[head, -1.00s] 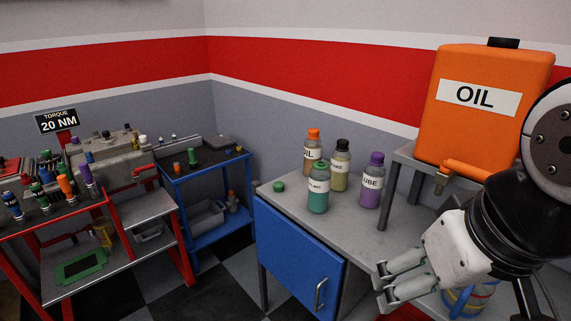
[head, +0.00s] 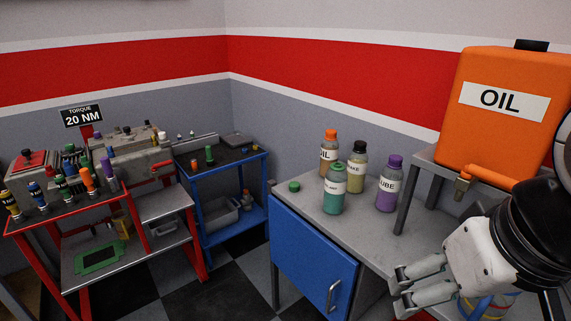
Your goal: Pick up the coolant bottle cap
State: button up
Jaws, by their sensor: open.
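A green cap (head: 294,187) lies on the grey top of the blue cabinet, near its left edge. The green coolant bottle (head: 334,190) stands to the right of the cap, and its label is only partly readable. My gripper (head: 398,290) is open and empty at the lower right, near the front edge of the cabinet top. It is well to the right of the green cap and apart from it.
An oil bottle (head: 328,150), a brake bottle (head: 357,168) and a lube bottle (head: 388,184) stand close around the coolant bottle. A large orange oil can (head: 490,115) sits on a raised stand at right. The blue cabinet (head: 310,255) is below.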

aim_at(294, 187)
jog(key=i+j, duration=0.15)
jog(key=i, duration=0.3)
jog(key=i+j, duration=0.15)
jog(key=i, duration=0.25)
jog(key=i+j+u, duration=0.1)
jog(key=i, duration=0.35)
